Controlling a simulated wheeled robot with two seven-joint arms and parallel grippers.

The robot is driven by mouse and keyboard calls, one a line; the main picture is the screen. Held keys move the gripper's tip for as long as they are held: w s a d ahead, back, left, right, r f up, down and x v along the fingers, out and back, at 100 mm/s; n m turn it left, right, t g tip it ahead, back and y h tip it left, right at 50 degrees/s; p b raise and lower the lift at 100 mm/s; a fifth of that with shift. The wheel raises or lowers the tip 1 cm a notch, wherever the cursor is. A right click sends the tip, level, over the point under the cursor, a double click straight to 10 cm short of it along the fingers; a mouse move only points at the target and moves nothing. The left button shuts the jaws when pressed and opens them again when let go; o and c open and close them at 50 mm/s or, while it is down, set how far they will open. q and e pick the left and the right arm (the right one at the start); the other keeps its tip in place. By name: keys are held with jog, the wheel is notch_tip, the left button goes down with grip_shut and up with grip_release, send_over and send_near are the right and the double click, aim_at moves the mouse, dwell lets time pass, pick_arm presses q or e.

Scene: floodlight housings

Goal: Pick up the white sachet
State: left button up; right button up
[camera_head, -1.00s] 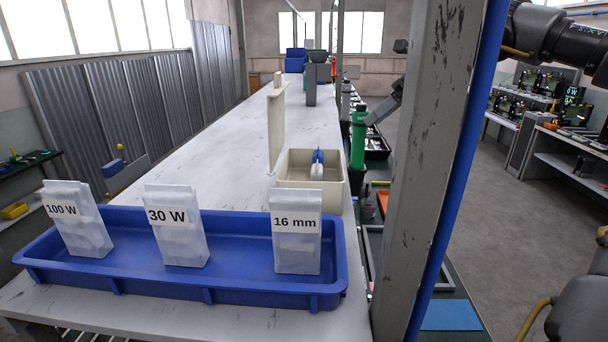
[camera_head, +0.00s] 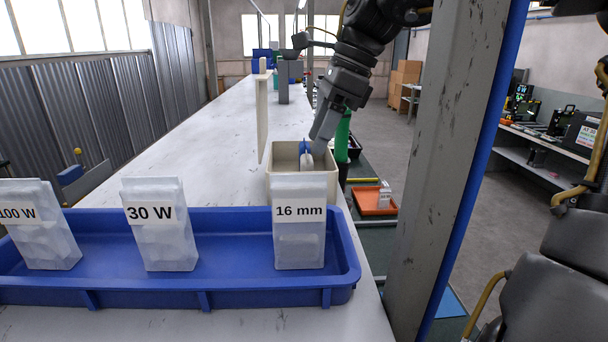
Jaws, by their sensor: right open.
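Three whitish translucent sachets stand in the blue tray (camera_head: 200,297): the "100 W" sachet (camera_head: 42,245) at left, the "30 W" sachet (camera_head: 162,245) in the middle and the "16 mm" sachet (camera_head: 299,245) at right. A small white-and-blue item (camera_head: 306,156) shows in the beige bin (camera_head: 257,188) behind the tray. My right gripper (camera_head: 318,140) points down over that bin, beside the item, with its jaws open. Whether it touches the item cannot be told. The "16 mm" sachet hides part of the bin's front. My left gripper is out of view.
A grey post (camera_head: 444,150) stands at the right of the table. An upright beige panel (camera_head: 262,115) stands behind the bin. An orange tray (camera_head: 372,202) with a small pale labelled item lies lower right. The white tabletop (camera_head: 200,150) behind the blue tray is largely clear.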

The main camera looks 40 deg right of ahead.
aim_at(311, 157)
jog(key=shift+d+f, duration=0.15)
jog(key=shift+d, duration=0.1)
jog(key=p+x, duration=0.1)
jog(key=x, duration=0.3)
jog(key=shift+w+a+f+p, duration=0.15)
jog(key=shift+w+a+p, duration=0.1)
jog(key=shift+p, duration=0.15)
jog(key=shift+w+f, duration=0.1)
jog(key=shift+f, duration=0.2)
jog(key=shift+d, duration=0.2)
jog(key=shift+c, duration=0.4)
jog(key=shift+a, duration=0.2)
jog(key=c, duration=0.6)
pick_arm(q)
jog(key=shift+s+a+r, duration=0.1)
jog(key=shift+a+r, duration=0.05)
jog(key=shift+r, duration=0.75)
pick_arm(e)
jog(key=shift+c, duration=0.2)
jog(key=shift+d, duration=0.1)
